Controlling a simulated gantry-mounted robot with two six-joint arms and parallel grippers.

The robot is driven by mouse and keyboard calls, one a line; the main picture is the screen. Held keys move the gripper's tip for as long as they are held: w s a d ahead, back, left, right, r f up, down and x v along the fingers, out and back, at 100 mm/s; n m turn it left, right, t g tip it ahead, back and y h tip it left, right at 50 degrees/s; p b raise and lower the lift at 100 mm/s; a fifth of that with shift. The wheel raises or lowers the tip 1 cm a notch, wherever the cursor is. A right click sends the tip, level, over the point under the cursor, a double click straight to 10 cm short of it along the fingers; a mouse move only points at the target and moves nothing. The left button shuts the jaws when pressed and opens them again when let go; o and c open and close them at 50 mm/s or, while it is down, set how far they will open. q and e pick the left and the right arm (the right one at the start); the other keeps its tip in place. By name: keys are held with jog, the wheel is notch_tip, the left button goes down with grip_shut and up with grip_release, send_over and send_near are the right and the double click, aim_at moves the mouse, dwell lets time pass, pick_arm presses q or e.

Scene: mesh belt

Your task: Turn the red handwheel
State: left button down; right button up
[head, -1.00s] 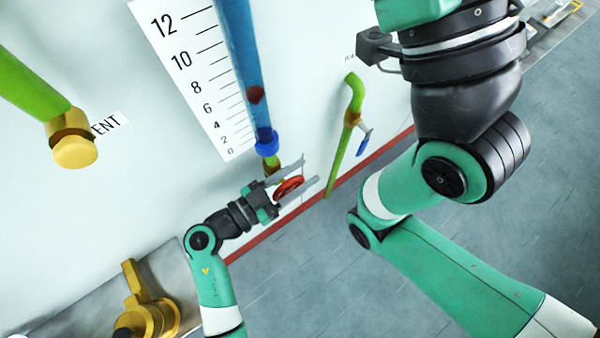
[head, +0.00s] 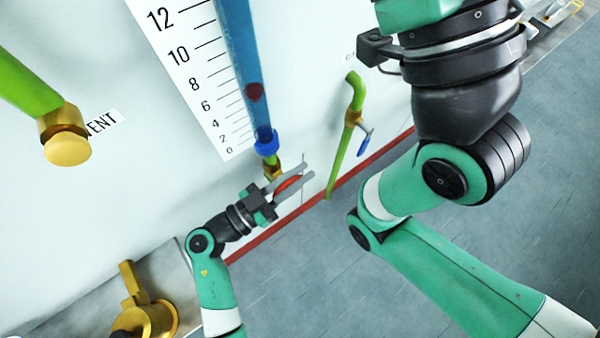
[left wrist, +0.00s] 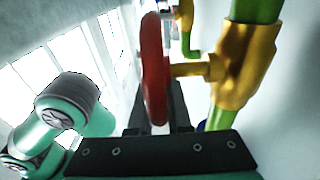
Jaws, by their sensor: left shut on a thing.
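The red handwheel (head: 288,184) is at the foot of the blue sight tube, in the middle of the head view. It also shows nearly edge-on in the left wrist view (left wrist: 155,70), where its stem joins a brass valve (left wrist: 240,65) on a green pipe. My left gripper (head: 308,171) is shut on the handwheel, one finger on each side of the rim. Part of the wheel is hidden by the fingers. My right arm fills the right side of the head view; its gripper fingers are not visible.
A blue sight tube (head: 243,70) stands beside a numbered scale (head: 183,62). Right of it is a green pipe (head: 340,160) with a blue handle (head: 364,138). A brass-capped green pipe (head: 35,90) is at left, a brass fitting (head: 145,310) at lower left. Grey floor lies right of the wall.

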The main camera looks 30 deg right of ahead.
pick_arm(q)
jog(key=h+b, duration=0.2)
jog(key=a+h+b, duration=0.1)
jog(key=h+b, duration=0.1)
jog(key=b, duration=0.1)
jog(key=shift+a+b, duration=0.2)
jog(key=shift+b, duration=0.1)
jog(key=shift+a+r+h+b, duration=0.35)
jog(key=shift+h+b, duration=0.45)
jog(key=shift+b, duration=0.25)
jog(key=c, duration=0.9)
grip_release()
jog(key=shift+o, duration=0.2)
jog(key=shift+r, duration=0.15)
